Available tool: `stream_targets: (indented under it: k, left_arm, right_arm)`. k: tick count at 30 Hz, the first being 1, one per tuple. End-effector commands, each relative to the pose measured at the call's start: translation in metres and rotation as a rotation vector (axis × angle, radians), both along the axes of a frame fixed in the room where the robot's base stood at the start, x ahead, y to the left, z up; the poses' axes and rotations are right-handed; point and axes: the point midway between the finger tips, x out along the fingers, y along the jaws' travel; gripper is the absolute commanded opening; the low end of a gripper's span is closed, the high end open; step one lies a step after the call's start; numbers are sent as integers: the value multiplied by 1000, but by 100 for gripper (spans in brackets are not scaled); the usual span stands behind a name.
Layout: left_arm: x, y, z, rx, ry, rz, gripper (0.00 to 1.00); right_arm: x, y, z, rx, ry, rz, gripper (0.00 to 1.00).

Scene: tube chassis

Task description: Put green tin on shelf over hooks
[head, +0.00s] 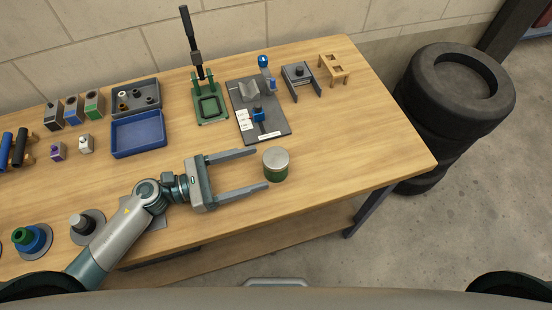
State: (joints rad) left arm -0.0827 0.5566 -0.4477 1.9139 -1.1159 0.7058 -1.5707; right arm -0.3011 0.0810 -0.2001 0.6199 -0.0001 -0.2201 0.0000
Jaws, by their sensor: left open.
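The green tin (276,172), with a silver lid, stands upright on the wooden table near its front edge. My left gripper (262,168) is open, its two fingers pointing right toward the tin. The tin is at the mouth of the fingers, around the fingertips; I cannot tell whether either finger touches it. My right gripper is not in view. No shelf over hooks shows in the head view.
Behind the gripper are a blue tray (138,135), a green press (210,105) and a grey fixture board (258,112). Stacked tyres (455,90) stand right of the table (350,150). The tabletop right of the tin is clear.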

Motion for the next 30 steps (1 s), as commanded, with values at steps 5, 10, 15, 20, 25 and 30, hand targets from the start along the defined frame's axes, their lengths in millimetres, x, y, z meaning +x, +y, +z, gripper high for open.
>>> stream_targets:
  k: [5, 10, 15, 20, 25, 30]
  left_arm:
    - [10, -30, 4, -1, 0, 1, 71]
    - [15, -45, 2, 0, 0, 0, 71]
    - [16, -49, 0, 0, -1, 0, 71]
    - [16, -48, 0, 0, -1, 0, 71]
    - [17, -52, 1, -1, 0, 1, 71]
    - [22, -68, 3, -2, 0, 1, 71]
  right_arm:
    - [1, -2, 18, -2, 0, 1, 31]
    - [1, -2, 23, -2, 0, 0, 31]
    - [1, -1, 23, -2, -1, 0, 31]
    - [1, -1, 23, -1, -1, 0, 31]
    - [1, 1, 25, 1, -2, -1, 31]
    - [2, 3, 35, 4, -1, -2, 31]
